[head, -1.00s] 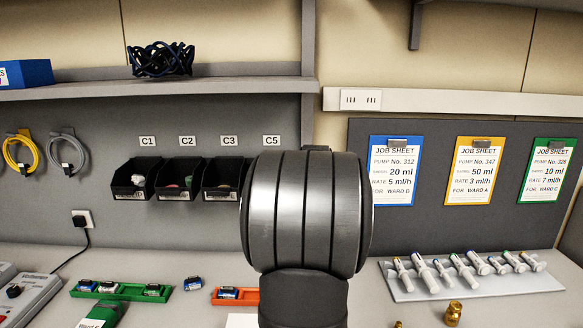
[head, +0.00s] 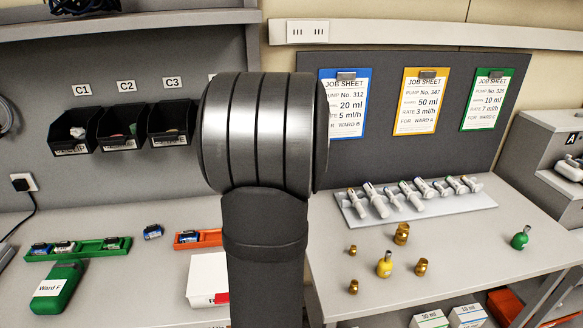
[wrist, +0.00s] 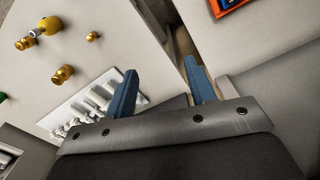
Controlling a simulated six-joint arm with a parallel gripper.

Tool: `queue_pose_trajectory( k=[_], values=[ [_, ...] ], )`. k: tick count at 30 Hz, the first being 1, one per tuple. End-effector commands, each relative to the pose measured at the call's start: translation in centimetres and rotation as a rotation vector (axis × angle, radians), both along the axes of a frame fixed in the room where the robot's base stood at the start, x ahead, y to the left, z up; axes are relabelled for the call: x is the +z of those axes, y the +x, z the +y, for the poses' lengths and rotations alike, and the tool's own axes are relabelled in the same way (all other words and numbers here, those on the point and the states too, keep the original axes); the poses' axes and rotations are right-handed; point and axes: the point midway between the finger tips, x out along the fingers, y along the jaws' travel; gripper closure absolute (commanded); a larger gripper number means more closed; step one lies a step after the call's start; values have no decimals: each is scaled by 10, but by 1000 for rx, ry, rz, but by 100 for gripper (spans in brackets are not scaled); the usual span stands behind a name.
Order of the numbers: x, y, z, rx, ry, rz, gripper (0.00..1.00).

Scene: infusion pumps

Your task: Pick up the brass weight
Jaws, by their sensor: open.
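Several brass weights stand on the right-hand bench in the head view: a larger one (head: 401,234), a middle-sized one (head: 421,267), and two small ones, one farther back (head: 352,250) and one nearer the front (head: 353,287). In the wrist view brass weights also show at upper left, one (wrist: 62,75) nearest my fingers, one (wrist: 25,43) at the far left and a small one (wrist: 93,36). My gripper (wrist: 160,68) has two blue fingers spread apart with nothing between them. The weights lie left of the fingers, apart from them. The head view does not show the fingers.
A yellow knobbed object (head: 384,266) stands among the weights, and a green one (head: 521,239) stands to the right. A tray of syringes (head: 350,208) lies behind. A white box (head: 206,277) and an orange tray (head: 205,237) sit left of my arm. The bench's front edge is close.

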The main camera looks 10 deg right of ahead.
Motion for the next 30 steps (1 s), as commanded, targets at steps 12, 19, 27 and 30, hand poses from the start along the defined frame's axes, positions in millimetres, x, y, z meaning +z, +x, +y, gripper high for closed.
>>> queue_pose_trajectory(
  k=[12, 19, 27, 30],
  values=[
    [-2, -8, -3, 70, -17, 5, 55],
    [-12, -53, -20, 484, -111, 56, 55],
    [-29, -117, -41, 1087, -202, 193, 55],
    [-35, -138, -47, 1297, -220, 255, 55]
  ],
)
